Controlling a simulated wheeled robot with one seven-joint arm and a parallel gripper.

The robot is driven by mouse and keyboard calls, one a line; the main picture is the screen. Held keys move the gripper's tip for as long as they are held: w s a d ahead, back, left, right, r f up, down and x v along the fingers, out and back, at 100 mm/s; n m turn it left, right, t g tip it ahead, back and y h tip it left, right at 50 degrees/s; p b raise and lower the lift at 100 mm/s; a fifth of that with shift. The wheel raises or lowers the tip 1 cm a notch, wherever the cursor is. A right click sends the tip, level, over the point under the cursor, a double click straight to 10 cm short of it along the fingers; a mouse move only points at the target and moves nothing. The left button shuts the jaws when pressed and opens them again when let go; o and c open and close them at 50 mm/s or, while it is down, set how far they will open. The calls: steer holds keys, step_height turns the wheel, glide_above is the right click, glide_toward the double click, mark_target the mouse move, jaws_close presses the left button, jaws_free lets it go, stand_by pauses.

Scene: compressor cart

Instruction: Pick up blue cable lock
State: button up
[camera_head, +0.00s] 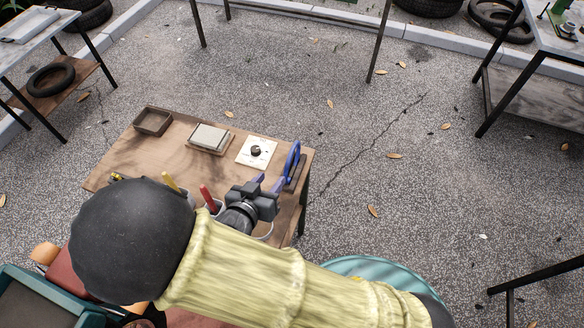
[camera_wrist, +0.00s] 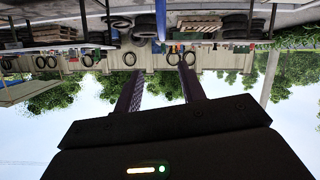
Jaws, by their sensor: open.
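The blue cable lock (camera_head: 292,160) stands upright as a narrow blue loop at the right end of the brown table in the head view. My gripper (camera_head: 268,181) is just left of and nearer than it, with its two purple fingers apart and nothing visible between them. In the wrist view, which is upside down, the open fingers of my gripper (camera_wrist: 158,70) frame a far wall. A blue upright piece (camera_wrist: 161,20) at the top centre looks like the lock, apart from the fingers. My arm hides the near part of the table.
The brown table (camera_head: 115,170) also holds a brown tray (camera_head: 153,121), a grey block (camera_head: 209,137) and a white plate with a black knob (camera_head: 256,151). Yellow (camera_head: 170,182) and red (camera_head: 208,198) handles stand beside my arm. Open pavement lies to the right.

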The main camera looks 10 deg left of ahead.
mark_target(291, 152)
steer(key=shift+w, duration=0.15)
steer(key=x, duration=1.2)
steer(key=shift+p, duration=0.4)
steer(key=shift+f, duration=0.1)
steer(key=x, duration=0.1)
steer(key=p+x, duration=0.1)
steer(key=x, duration=0.3)
steer(key=shift+w+a+f, duration=0.1)
steer(key=shift+w+a, duration=0.05)
steer(key=shift+a, duration=0.2)
steer(key=shift+c, duration=0.2)
jaws_close()
stand_by(0.9)
